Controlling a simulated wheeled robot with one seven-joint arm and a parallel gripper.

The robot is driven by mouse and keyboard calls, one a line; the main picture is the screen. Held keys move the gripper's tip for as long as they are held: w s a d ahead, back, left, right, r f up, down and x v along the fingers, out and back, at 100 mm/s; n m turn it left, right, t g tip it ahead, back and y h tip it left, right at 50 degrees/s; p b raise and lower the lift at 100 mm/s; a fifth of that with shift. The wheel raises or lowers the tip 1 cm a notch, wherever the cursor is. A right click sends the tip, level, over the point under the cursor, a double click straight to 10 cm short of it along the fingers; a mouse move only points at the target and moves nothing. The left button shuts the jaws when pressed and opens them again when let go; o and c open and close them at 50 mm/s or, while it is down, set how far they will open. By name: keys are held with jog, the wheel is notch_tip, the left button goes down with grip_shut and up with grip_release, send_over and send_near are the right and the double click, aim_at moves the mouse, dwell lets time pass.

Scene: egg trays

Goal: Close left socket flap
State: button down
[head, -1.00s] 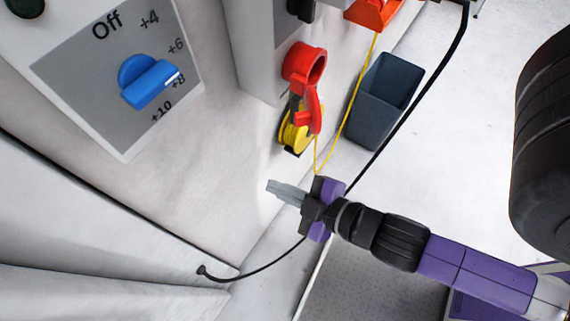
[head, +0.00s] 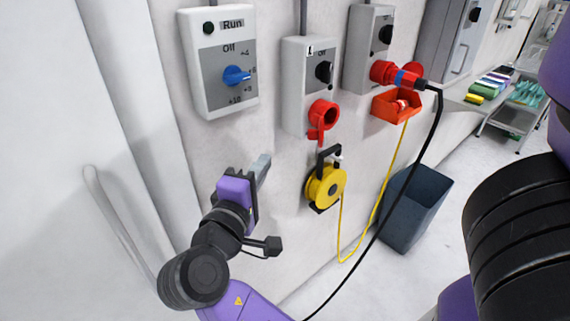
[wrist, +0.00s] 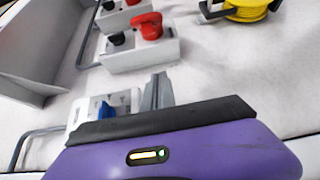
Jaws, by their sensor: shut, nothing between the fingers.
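The left socket (head: 322,113) is a red round socket at the bottom of the middle wall box (head: 296,85) in the head view. Its red flap (head: 314,135) hangs down below the opening, so the socket face is uncovered. The red socket also shows at the top of the wrist view (wrist: 148,27), where its flap is hard to make out. My gripper (head: 263,165) is shut and empty, to the left of and below the socket, apart from it. Its closed grey fingers also show in the wrist view (wrist: 158,88).
A yellow cable reel (head: 325,187) hangs below the socket, right of my gripper. A control box with a blue knob (head: 236,75) is above my gripper. A plug with a black cable (head: 410,80) sits in the right socket. A dark bin (head: 415,205) stands right.

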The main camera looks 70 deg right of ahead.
aim_at(315, 132)
jog(key=s+d+p, duration=0.3)
jog(key=s+d, duration=0.1)
jog(key=d, duration=0.6)
jog(key=shift+s+d+r+g, duration=0.15)
jog(key=shift+r+g, duration=0.05)
jog(key=shift+g, duration=0.1)
